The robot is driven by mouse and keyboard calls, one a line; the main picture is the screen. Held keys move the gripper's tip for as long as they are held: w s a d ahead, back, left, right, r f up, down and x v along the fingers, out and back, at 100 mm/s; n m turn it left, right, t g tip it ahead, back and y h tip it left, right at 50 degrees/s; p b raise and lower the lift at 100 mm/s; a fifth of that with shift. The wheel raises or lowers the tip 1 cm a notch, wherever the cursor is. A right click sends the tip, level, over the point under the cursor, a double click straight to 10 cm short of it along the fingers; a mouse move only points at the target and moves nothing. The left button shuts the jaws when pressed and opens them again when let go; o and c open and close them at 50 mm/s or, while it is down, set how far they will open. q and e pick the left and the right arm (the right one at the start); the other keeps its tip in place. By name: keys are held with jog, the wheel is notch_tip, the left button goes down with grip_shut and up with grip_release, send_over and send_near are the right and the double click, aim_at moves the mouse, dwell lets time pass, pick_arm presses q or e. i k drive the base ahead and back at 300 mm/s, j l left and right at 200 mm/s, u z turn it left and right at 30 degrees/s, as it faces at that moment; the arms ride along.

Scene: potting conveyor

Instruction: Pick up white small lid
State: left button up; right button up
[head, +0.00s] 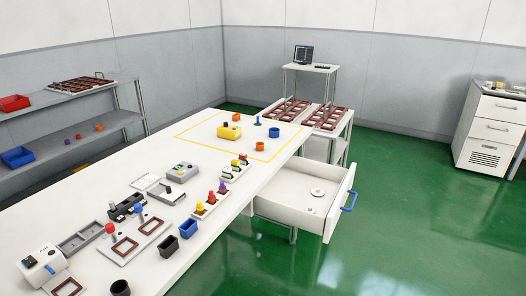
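A small round white disc that looks like a lid (317,192) lies inside the open white drawer (325,234), toward its right back. Another small pale item (311,210) lies in the drawer nearer the front; its shape is too small to tell. The drawer is pulled out from under the long white table (200,252) and has a blue handle (349,202) on its right end. Neither of my grippers shows in the head view.
The table holds a yellow box (229,132), blue (274,132) and orange (259,146) cups, a black bin (168,246), a blue bin (188,228) and several fixtures. A rack of brown trays (325,117) stands behind the drawer. Green floor (420,220) is clear right of the drawer.

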aim_at(310, 209)
jog(key=i+l, duration=0.2)
jog(key=l, duration=0.15)
jog(key=i+l+u, duration=0.1)
jog(key=i+l, duration=0.35)
jog(key=l, duration=0.25)
jog(key=i+l+u, duration=0.1)
jog(key=l, duration=0.25)
jog(key=i+l, duration=0.25)
jog(key=i+l+u, duration=0.1)
jog(key=l, duration=0.4)
jog(key=i, duration=0.1)
